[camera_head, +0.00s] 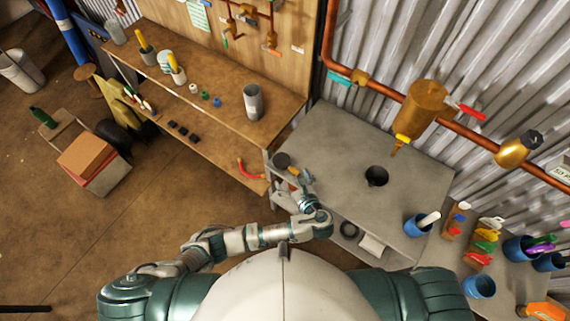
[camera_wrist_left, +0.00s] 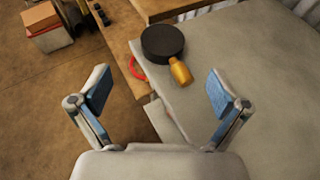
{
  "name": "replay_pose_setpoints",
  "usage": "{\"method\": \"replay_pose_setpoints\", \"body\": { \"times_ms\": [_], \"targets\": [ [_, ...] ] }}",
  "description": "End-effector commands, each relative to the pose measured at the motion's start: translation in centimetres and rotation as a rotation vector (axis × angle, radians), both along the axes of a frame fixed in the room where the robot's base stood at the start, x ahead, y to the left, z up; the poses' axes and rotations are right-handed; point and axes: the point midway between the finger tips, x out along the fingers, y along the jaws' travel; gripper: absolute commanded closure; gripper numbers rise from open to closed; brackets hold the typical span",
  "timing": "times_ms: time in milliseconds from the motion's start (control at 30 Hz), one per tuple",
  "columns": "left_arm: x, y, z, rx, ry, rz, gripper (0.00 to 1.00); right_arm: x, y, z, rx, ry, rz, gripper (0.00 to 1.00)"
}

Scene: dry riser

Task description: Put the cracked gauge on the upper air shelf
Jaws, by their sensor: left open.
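A round black gauge (camera_wrist_left: 163,43) with a short brass stem (camera_wrist_left: 180,72) lies on the near left corner of the grey metal table in the left wrist view. It also shows as a dark disc (camera_head: 281,160) in the head view. No crack can be made out. My left gripper (camera_wrist_left: 160,88) is open and empty, its fingers spread on either side of the line to the gauge, short of it and not touching. It also shows in the head view (camera_head: 299,182), just to the right of the gauge. My right gripper is out of view. I cannot tell which surface is the upper air shelf.
The grey table (camera_head: 335,150) holds a black cup (camera_head: 376,176) and a blue cup (camera_head: 416,225). A brass vessel (camera_head: 424,108) on a copper pipe hangs over its back. A wooden bench (camera_head: 215,105) with cups and small parts adjoins at left. The table's middle is clear.

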Motion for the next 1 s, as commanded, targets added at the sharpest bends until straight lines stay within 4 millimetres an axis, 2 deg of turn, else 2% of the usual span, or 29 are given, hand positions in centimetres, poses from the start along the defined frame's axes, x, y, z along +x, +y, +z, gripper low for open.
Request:
{"method": "replay_pose_setpoints", "body": {
  "times_ms": [100,200,467,700,1000],
  "targets": [
    [2.4,0.9,-1.0,0.003,0.000,0.002,0.01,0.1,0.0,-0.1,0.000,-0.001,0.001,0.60],
    [3.8,1.4,-1.7,0.003,0.000,0.001,0.01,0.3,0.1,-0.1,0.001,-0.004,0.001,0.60],
    [5.7,2.2,-2.6,0.002,0.001,0.001,0.01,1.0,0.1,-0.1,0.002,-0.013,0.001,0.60],
    [8.8,3.5,-4.0,0.000,0.002,0.002,0.01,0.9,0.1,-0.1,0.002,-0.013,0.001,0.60],
    [9.3,3.7,-4.2,-0.002,0.002,-0.001,0.01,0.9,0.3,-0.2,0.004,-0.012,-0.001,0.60]
  ]
}}
